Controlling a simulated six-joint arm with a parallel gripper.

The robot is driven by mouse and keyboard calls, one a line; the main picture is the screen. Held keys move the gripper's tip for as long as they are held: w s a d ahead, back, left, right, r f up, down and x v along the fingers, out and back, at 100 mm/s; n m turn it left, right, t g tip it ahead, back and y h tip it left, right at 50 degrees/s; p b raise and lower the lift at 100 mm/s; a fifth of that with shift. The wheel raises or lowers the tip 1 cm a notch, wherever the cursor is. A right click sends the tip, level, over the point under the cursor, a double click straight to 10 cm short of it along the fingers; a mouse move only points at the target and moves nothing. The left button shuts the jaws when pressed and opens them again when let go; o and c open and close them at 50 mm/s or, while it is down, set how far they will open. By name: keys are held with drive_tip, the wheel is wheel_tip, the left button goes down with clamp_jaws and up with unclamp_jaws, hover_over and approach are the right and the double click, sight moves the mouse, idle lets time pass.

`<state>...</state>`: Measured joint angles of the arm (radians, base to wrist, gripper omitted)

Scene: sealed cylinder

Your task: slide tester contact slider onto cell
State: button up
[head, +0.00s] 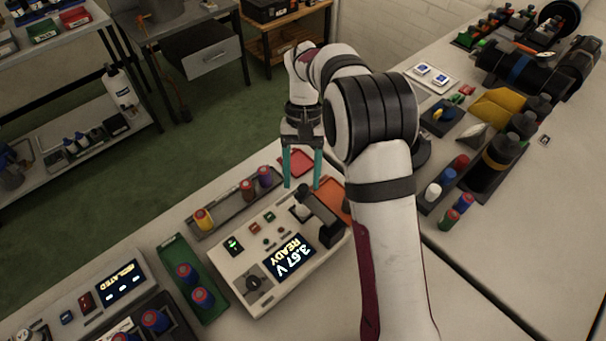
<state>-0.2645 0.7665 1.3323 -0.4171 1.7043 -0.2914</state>
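The tester (232,272) is a pale box with small buttons, a dial and a display (290,257) that reads 3.67 V READY, upside down in the head view. A small dark knob (303,190), perhaps the contact slider, stands at its far end; a black block (331,234) sits at its right edge. The cell in the tester is too small and partly covered to tell clearly. My gripper (302,185) points down over the far end of the tester. Its two teal fingers are apart, one on each side of the dark knob, with visible gaps.
A tray with several cells (203,219) lies behind the tester. A green tray (186,280) with two cells is left of it. A red tray (297,163) and an orange tray (331,200) lie near my gripper. A box marked ISOLATED (88,299) stands front left.

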drive_tip(key=v, duration=1.2)
drive_tip(key=s+d+r+m+t, duration=0.1)
drive_tip(key=s+d+r, duration=0.25)
drive_tip(key=s, duration=0.25)
drive_tip(key=s+d+r+m, duration=0.1)
drive_tip(key=s+d+r, duration=0.1)
drive_tip(key=s+d, duration=0.3)
drive_tip(key=s+f+m+t+y, duration=0.1)
drive_tip(key=s+f, duration=0.3)
drive_tip(key=s, duration=0.5)
drive_tip(key=s+f+m+t, duration=0.2)
drive_tip(key=s+f, duration=0.2)
drive_tip(key=s, duration=0.6)
drive_tip(key=shift+d+m+y, duration=0.3)
drive_tip(key=shift+d+y, duration=0.1)
drive_tip(key=shift+d, duration=0.05)
